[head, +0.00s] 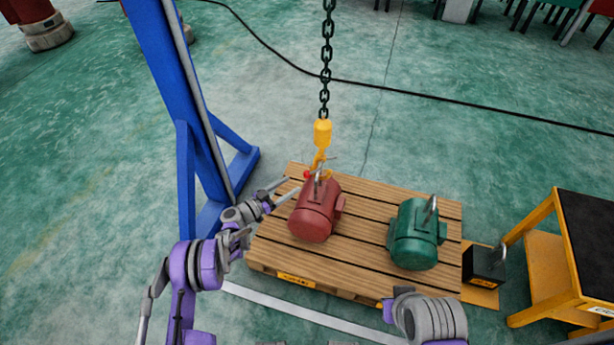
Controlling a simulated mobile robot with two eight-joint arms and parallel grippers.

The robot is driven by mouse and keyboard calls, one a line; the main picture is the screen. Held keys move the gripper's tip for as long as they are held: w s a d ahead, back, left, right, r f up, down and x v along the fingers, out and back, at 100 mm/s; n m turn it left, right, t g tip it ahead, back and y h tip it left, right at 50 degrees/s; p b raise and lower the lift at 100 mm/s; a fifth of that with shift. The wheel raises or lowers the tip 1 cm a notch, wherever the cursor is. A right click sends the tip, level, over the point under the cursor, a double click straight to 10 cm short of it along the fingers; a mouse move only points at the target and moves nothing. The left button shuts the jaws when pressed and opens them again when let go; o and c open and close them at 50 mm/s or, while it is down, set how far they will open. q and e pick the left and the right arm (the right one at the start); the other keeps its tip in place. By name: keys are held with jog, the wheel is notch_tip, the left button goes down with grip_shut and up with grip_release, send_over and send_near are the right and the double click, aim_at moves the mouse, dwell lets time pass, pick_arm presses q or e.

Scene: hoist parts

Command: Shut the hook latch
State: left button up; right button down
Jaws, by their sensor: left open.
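The yellow hook (319,160) hangs under a yellow block (322,133) on a dark chain (326,70). It is low over the red motor (315,212), by the grey lifting eye (318,181) on its top. A small red part (307,174) shows at the hook's left side, perhaps the latch. The view is too small to tell the latch's position or whether the eye sits in the hook. My left gripper (292,187) is open and empty, its fingers pointing at the hook from the left, just short of the red part. My right gripper is not in view; only part of that arm shows.
The motor stands on a wooden pallet (355,262) beside a green motor (416,236) with its own lifting eye. A blue post (170,80) rises at the left. A yellow table (545,280) with a dark top and a black block (484,264) stand right.

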aim_at(307, 174)
pick_arm(q)
jog(key=b+x, duration=0.1)
jog(key=x, duration=0.7)
jog(key=shift+w+d, duration=0.25)
jog(key=shift+d, duration=0.05)
grip_shut()
dwell(1.0)
